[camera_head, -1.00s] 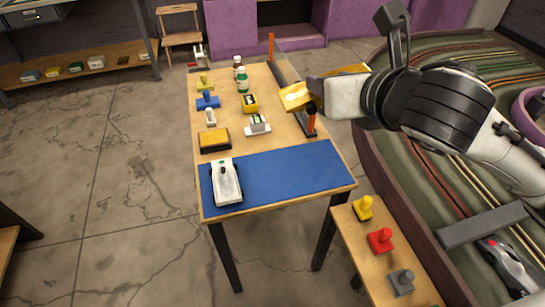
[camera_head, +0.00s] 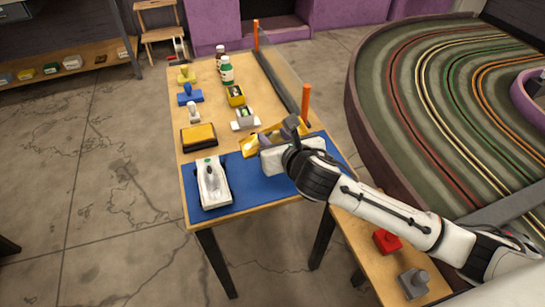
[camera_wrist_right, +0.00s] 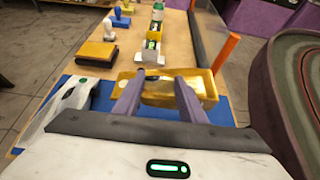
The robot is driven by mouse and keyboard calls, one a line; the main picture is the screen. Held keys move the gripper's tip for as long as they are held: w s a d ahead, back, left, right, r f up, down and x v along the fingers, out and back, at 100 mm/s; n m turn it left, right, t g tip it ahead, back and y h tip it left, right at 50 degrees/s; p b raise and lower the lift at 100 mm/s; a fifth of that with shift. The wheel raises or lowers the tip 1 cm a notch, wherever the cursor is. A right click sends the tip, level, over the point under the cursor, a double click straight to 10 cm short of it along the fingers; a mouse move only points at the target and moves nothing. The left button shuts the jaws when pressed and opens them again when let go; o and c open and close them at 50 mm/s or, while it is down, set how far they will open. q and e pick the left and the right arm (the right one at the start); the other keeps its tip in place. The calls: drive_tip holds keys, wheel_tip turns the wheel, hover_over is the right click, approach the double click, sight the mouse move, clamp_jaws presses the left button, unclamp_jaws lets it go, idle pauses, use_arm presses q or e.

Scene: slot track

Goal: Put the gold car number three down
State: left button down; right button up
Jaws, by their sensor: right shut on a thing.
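The gold car (camera_head: 249,147) is in my right gripper (camera_head: 270,140), over the far edge of the blue mat (camera_head: 255,187). In the right wrist view the gold car (camera_wrist_right: 207,85) lies crosswise between the two fingers of my right gripper (camera_wrist_right: 158,88), which are shut on its middle. I cannot tell whether its underside touches the mat. No number is readable on it. The arm and fingers hide part of the car in the head view. My left gripper is out of view.
A white car (camera_head: 212,184) stands on the mat's left. Behind are a yellow-black pad (camera_head: 198,136), a white-grey item (camera_head: 245,118), stamps and bottles (camera_head: 227,72). An orange post (camera_head: 305,103) with a clear panel edges the table's right. A lower bench holds a red stamp (camera_head: 386,241).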

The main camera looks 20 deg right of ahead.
drive_tip(key=shift+f, duration=0.75)
wheel_tip(320, 180, down, 3)
drive_tip(key=shift+f+b, duration=0.15)
drive_tip(key=shift+b, duration=0.35)
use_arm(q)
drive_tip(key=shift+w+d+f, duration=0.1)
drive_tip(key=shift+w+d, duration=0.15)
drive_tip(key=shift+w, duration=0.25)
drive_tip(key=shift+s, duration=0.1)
use_arm(e)
drive_tip(key=shift+f, duration=0.1)
drive_tip(key=shift+f, duration=0.15)
drive_tip(key=o, duration=1.2)
